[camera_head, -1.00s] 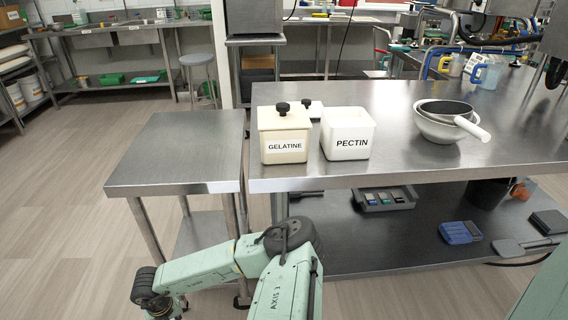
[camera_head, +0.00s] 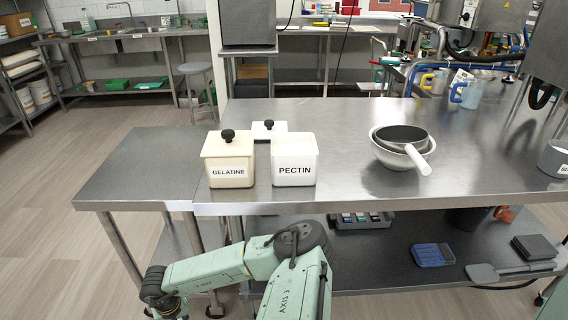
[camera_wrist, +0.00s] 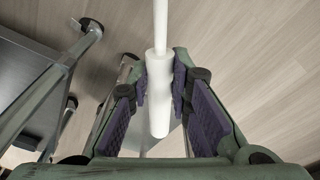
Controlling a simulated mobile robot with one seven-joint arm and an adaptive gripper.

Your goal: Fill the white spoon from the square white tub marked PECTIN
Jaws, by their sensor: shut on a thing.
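The square white tub marked PECTIN (camera_head: 295,172) stands near the front edge of the steel table, its top edge facing up. Its inside cannot be made out. My gripper (camera_wrist: 164,88) is shut on the white handle of the white spoon (camera_wrist: 160,110), between its purple pads. The spoon's thin shaft runs out of the top of the wrist view, so its bowl is hidden. In the head view, my arm reaches low in front of the table, and the gripper itself is out of frame.
A cream tub marked GELATINE (camera_head: 229,160) with a black-knobbed lid stands left of PECTIN. A white lid (camera_head: 269,129) with a black knob lies behind them. A bowl with a white-handled sieve (camera_head: 404,146) stands to the right. The lower side table (camera_head: 138,165) is bare.

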